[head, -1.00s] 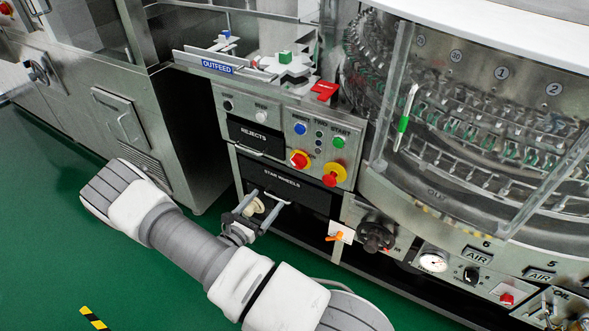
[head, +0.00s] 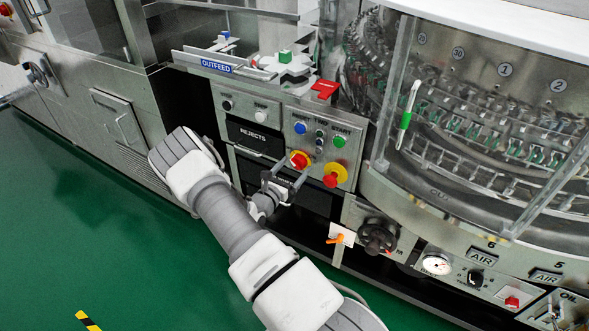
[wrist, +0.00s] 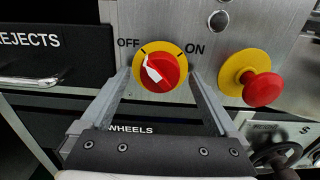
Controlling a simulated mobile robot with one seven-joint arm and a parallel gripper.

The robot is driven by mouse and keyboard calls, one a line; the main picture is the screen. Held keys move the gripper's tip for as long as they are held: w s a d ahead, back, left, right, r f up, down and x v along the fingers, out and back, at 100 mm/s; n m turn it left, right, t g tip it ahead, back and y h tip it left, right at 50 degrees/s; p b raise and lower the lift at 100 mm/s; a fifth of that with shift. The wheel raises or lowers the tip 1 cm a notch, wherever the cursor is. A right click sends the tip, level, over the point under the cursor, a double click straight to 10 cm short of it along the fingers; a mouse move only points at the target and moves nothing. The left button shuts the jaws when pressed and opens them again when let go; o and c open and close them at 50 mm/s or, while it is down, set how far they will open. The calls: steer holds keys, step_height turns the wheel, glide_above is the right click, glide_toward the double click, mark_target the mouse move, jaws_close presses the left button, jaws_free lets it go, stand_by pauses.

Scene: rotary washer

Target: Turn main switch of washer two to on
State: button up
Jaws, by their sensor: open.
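The main switch (wrist: 160,70) is a red rotary knob on a yellow plate, with OFF marked at its upper left and ON at its upper right. Its white pointer tilts up and left, toward OFF. In the head view the switch (head: 300,160) sits low on the grey control panel (head: 330,118). My gripper (head: 287,172) is in front of the panel. In the wrist view my gripper (wrist: 159,75) is open, with one finger on each side of the switch's lower part. I cannot tell whether the fingers touch it.
A red mushroom button (wrist: 262,89) on a yellow plate is close to the right finger. The REJECTS drawer (wrist: 50,45) is to the left. A black handwheel (head: 377,235) and an orange-handled valve (head: 341,238) are lower right in the head view. Green floor (head: 70,220) is open at left.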

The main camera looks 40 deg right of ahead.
steer(key=shift+w+d, duration=0.15)
steer(key=shift+d, duration=0.05)
steer(key=c, duration=1.4)
steer(key=shift+o, duration=0.2)
